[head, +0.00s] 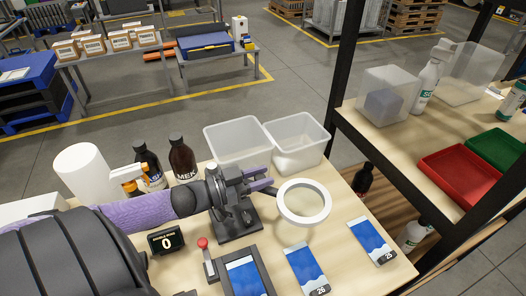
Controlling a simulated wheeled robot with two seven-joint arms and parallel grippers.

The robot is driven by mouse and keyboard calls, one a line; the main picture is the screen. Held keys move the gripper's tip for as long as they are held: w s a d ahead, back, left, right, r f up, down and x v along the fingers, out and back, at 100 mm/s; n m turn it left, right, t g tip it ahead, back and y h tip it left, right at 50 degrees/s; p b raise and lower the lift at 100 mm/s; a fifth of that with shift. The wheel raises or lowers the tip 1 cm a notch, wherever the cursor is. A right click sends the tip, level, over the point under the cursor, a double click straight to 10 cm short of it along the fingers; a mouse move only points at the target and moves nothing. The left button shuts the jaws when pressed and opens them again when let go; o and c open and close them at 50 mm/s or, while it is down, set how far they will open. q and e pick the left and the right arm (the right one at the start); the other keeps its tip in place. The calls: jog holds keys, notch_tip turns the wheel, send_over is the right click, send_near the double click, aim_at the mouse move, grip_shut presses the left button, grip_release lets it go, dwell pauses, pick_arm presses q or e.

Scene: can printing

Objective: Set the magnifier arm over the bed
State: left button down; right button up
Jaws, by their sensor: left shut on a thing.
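The magnifier shows as a white ring (305,222) on a dark stand (236,226). The ring lies to the right of the stand, beyond and to the right of the bed (268,280), not above it in the picture. My left gripper (263,181), with purple fingers, is shut on the magnifier arm just left of the ring. Its wrist hides part of the stand and the arm. The bed is a dark frame at the bottom with a blue and white print in it. My right gripper is not in view.
Two clear bins (298,150) stand behind the magnifier. Dark bottles (183,160) and a white roll (82,172) stand at the left. Blue printed sheets (371,243) lie at the right.

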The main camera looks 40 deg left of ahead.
pick_arm(q)
jog(key=s+m+g+h+b, duration=0.4)
jog(key=s+m+g+h, duration=0.4)
jog(key=g, duration=0.1)
jog(key=shift+s+a+m+g+h, duration=0.25)
jog(key=shift+s+m+g+h, duration=0.05)
jog(key=shift+s+g+h, duration=0.1)
jog(key=shift+c, duration=2)
grip_release()
